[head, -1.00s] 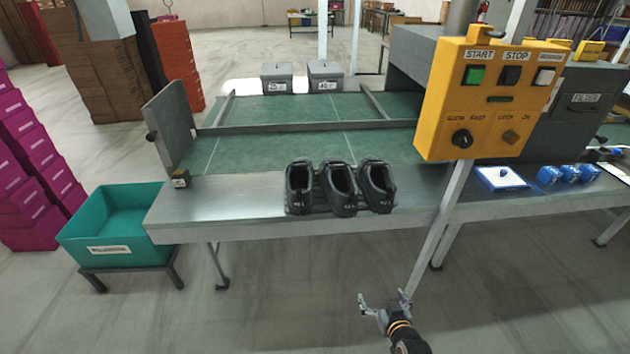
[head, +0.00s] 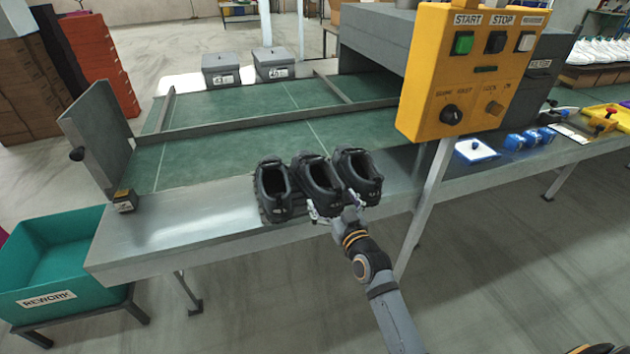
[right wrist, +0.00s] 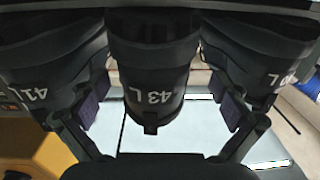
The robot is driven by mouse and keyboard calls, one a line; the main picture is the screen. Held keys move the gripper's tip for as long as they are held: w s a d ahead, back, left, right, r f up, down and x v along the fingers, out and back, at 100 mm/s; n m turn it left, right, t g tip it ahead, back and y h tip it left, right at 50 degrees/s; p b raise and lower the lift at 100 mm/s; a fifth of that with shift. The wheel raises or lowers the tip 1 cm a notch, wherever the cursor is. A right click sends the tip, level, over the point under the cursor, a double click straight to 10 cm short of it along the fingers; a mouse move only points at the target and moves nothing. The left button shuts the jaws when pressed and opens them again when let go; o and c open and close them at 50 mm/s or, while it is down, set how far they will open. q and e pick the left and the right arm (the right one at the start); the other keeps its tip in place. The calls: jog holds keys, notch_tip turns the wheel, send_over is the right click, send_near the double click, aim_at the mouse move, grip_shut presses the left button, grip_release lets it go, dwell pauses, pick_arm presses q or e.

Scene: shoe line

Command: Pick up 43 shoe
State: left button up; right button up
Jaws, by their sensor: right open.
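Three black shoes stand side by side on the metal table edge, heels toward me. The middle one, the 43 shoe (head: 316,177), reads "43 L" on its heel in the right wrist view (right wrist: 153,60). The left shoe there reads "41 L" (right wrist: 35,65); the label on the right shoe (right wrist: 262,60) is partly hidden. My right gripper (head: 333,209) is at the heel of the middle shoe. In the right wrist view its open fingers (right wrist: 160,112) are on either side of that heel, in the gaps beside the neighbouring shoes. I cannot tell whether they touch. My left gripper is not in view.
A yellow control box (head: 467,70) on a post stands close to the right. A teal rework bin (head: 62,305) is at the lower left. Two grey lidded boxes (head: 222,70) (head: 274,64) stand behind the green belt (head: 225,150).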

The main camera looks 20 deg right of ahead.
aim_at(325, 187)
jog(key=w, duration=0.4)
jog(key=shift+w+r, duration=0.15)
jog(key=shift+w, duration=0.45)
jog(key=shift+s, duration=0.1)
jog(key=shift+c, duration=0.4)
jog(key=c, duration=1.2)
jog(key=shift+r+p, duration=0.45)
jog(key=shift+r, duration=0.25)
jog(key=shift+c, duration=0.5)
jog(key=s+r+p, duration=0.2)
jog(key=s+r, duration=0.9)
jog(key=s, duration=0.3)
jog(key=shift+d+r, duration=0.2)
jog(key=shift+r, duration=0.2)
